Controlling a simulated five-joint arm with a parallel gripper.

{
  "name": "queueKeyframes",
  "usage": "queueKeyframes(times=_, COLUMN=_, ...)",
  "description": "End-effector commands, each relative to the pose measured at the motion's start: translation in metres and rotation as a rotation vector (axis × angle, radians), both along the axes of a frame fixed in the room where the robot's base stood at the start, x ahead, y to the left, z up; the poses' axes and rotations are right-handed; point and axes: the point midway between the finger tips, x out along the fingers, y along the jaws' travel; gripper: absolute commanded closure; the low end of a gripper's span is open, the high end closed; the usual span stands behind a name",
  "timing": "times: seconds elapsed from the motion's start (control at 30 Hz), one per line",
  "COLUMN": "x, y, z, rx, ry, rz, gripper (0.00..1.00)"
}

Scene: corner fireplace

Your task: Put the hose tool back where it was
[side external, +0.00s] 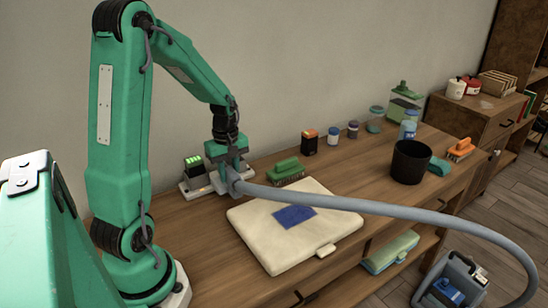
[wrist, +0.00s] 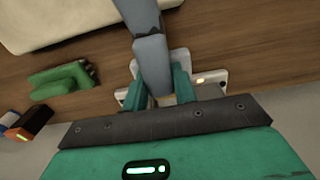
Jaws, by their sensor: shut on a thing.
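The hose tool (side external: 234,182) is a grey nozzle on a long grey hose. My gripper (side external: 226,174) points down at the back of the bench and is shut on the tool. In the wrist view the hose tool (wrist: 153,62) runs between the two green fingers of my gripper (wrist: 157,92). A white base (side external: 193,193) lies beside and beneath the tool; it also shows behind the fingers in the wrist view (wrist: 212,78), with a small lit light. The fingers hide the tool's lower end, so I cannot tell whether it touches the base.
The hose arcs right over a cream case (side external: 275,248) to a blue-grey machine (side external: 452,285). A green brush (side external: 287,171) stands near my gripper. A dark block with green lights (side external: 193,168) sits behind the base. A black cup (side external: 410,162) stands right.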

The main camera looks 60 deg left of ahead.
Motion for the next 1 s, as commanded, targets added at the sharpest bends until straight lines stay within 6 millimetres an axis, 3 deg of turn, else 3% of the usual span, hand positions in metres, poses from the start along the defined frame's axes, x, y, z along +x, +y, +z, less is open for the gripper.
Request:
queueKeyframes(times=0.17, x=0.000, y=0.000, z=-0.006, rx=-0.001, ry=0.001, rz=0.000, gripper=0.91)
queueKeyframes(times=0.5, x=0.000, y=0.000, z=-0.038, rx=0.000, ry=0.000, rz=0.000, gripper=0.91)
queueKeyframes(times=0.97, x=0.000, y=0.000, z=-0.043, rx=0.000, ry=0.000, rz=0.001, gripper=0.91)
queueKeyframes(times=1.0, x=0.000, y=-0.001, z=-0.043, rx=0.000, ry=0.000, rz=0.001, gripper=0.67)
